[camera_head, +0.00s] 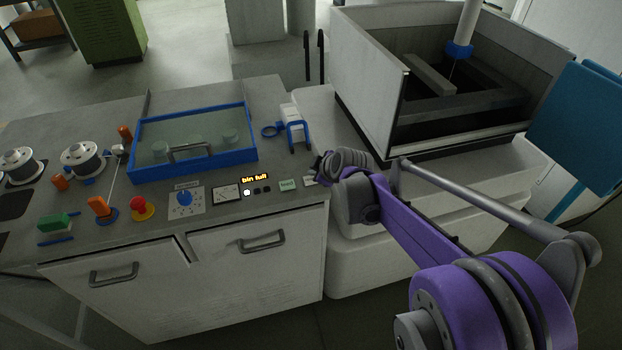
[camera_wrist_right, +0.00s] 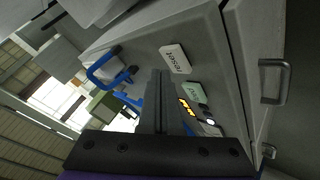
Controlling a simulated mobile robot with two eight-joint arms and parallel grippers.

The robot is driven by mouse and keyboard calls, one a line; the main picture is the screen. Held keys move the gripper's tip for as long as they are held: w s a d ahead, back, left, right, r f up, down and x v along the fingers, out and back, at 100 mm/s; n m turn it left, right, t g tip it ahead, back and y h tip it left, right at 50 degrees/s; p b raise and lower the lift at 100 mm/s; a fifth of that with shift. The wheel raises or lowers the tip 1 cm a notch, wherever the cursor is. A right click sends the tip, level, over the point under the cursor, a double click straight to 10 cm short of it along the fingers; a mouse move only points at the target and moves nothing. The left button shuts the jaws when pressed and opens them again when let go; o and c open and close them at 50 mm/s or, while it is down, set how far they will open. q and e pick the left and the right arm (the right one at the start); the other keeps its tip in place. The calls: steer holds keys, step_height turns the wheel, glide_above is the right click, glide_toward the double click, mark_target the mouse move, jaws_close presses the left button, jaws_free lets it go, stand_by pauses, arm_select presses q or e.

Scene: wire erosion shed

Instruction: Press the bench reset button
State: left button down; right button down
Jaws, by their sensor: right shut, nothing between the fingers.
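The reset button (camera_wrist_right: 175,58) is a pale rectangular key marked "reset" on the bench's front strip. It shows in the head view (camera_head: 309,181) as a small pale patch at the bench's right corner, partly beside my gripper. My right gripper (camera_wrist_right: 160,76) is shut and empty, its fingertips just short of the key in the wrist picture; I cannot tell whether they touch. In the head view the right gripper (camera_head: 321,170) is over the bench's front right corner. My left gripper is in neither view.
A green key (camera_head: 287,185) sits left of the reset key, then a lit "bin full" display (camera_head: 254,179). A red mushroom button (camera_head: 142,207) and blue knob (camera_head: 184,199) are farther left. A blue-framed lid (camera_head: 194,141) and blue-legged stand (camera_head: 293,124) are behind. An open tank (camera_head: 370,84) stands right.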

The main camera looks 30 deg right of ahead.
steer(key=shift+f, duration=0.1)
stand_by(0.7)
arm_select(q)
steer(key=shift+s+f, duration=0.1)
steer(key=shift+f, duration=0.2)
arm_select(e)
steer(key=shift+f, duration=0.35)
arm_select(q)
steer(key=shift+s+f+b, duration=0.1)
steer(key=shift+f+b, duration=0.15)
steer(key=shift+b, duration=0.2)
arm_select(e)
steer(key=shift+f, duration=0.4)
steer(key=shift+r, duration=0.1)
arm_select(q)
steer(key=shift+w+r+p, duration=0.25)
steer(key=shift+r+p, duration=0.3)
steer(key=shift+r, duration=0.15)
arm_select(e)
steer(key=shift+r, duration=0.75)
